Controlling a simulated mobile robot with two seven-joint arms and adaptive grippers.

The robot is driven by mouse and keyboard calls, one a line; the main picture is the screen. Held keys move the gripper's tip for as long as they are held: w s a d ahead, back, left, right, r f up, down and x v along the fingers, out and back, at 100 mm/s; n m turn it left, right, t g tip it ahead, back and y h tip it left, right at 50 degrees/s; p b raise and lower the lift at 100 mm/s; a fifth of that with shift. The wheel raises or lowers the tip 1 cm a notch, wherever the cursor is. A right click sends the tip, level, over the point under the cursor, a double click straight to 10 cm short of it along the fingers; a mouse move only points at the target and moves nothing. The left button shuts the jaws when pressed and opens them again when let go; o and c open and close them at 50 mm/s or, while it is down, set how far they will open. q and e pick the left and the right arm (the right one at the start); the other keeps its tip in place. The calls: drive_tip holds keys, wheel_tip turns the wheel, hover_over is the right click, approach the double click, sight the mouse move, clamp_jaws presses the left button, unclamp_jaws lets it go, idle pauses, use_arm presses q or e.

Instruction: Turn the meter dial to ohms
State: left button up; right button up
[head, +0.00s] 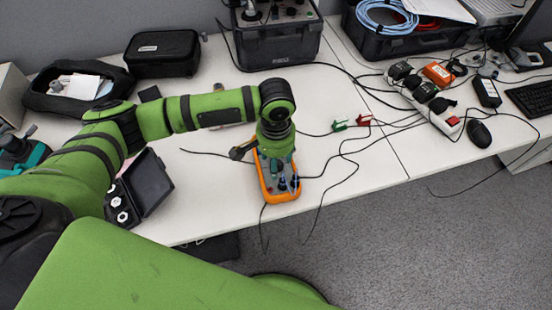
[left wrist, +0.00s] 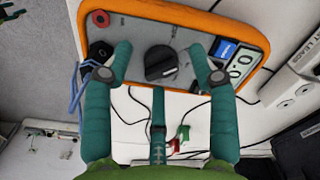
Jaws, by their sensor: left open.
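The meter (head: 283,194) is grey with an orange rim and lies on the white table near its front edge. In the left wrist view the meter's rim (left wrist: 230,25) shows, with a black round dial (left wrist: 166,65) on its grey face. In the head view my left gripper (head: 280,165) hangs over the meter and hides the dial. A red jack, a black jack and part of a display also show on the meter. My right gripper is not in view.
Thin black leads run from the meter over the table. Green (head: 340,126) and red (head: 364,120) clips lie right of it. An open black case (head: 150,185) stands left. A power strip (head: 428,105) with several plugs lies at right.

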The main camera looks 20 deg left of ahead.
use_arm(q)
drive_tip(key=shift+f, duration=0.2)
drive_tip(key=c, duration=1.1)
drive_tip(key=shift+c, duration=0.2)
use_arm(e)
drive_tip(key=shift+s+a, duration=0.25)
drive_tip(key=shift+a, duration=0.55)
use_arm(q)
drive_tip(key=shift+p, duration=0.3)
drive_tip(key=m+p, duration=0.2)
drive_tip(key=shift+s+r+m+p, duration=0.1)
drive_tip(key=shift+r+m+p, duration=0.05)
drive_tip(key=shift+m+p, duration=0.2)
drive_tip(key=m+p, duration=0.2)
drive_tip(key=m, duration=0.1)
drive_tip(key=shift+p, duration=0.3)
drive_tip(key=shift+a+f+m+p, duration=0.1)
drive_tip(key=shift+f+m+p, duration=0.1)
drive_tip(key=shift+m+p, duration=0.65)
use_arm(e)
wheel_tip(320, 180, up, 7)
use_arm(q)
drive_tip(key=shift+m, duration=0.3)
